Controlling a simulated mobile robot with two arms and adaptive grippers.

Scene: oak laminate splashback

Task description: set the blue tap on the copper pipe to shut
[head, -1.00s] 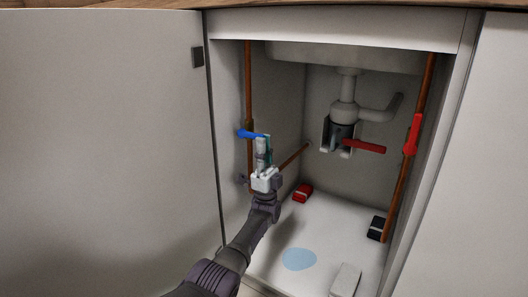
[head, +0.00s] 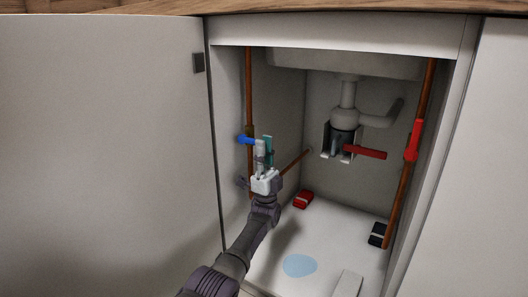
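The blue tap (head: 245,139) sits on the vertical copper pipe (head: 249,85) at the left inside the cabinet. Its visible lever part lies roughly level, across the pipe, and points left. The lever's right end is hidden behind my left gripper or ends there. My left gripper (head: 264,147) reaches up from below, with its fingertips just right of the blue tap. A grey finger and a teal piece show side by side. I cannot tell whether the fingers touch the lever or how far apart they are. My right gripper is not in view.
A red tap (head: 413,141) is on the right copper pipe (head: 398,200). A red lever (head: 365,152) sticks out below the sink drain (head: 345,117). A red block (head: 303,200), a black block (head: 378,234), a pale block (head: 346,285) and a blue patch (head: 299,265) are on the floor.

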